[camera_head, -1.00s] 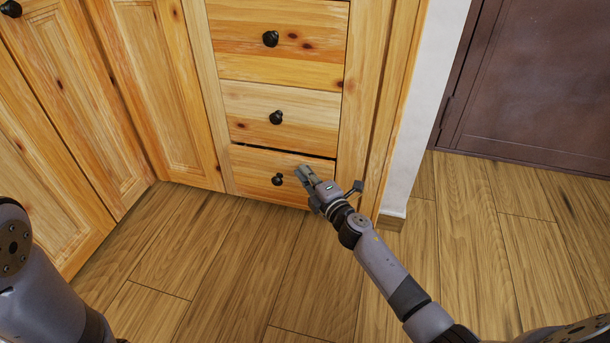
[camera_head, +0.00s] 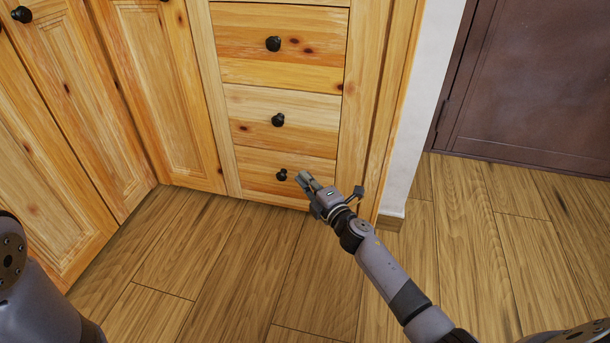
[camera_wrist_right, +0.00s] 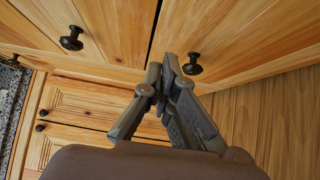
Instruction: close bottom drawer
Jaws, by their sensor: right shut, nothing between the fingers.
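The bottom drawer (camera_head: 262,178) is a pine front with a dark round knob (camera_head: 282,175). It sits flush with the drawer above, with only a thin seam between them. My right gripper (camera_head: 303,178) is shut and empty, its fingertips at the drawer front just right of the knob. In the right wrist view the shut fingers (camera_wrist_right: 163,75) point at the wood, with a knob (camera_wrist_right: 192,64) close beside them. Whether the fingertips touch the front I cannot tell. My left gripper is not in view; only part of my left arm shows at the lower left.
The middle drawer (camera_head: 290,135) and top drawer (camera_head: 290,70) above are shut. Pine cabinet doors (camera_head: 150,90) stand at the left. A white wall (camera_head: 410,150) and a brown door (camera_head: 540,90) are at the right. The wooden floor (camera_head: 230,260) in front is clear.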

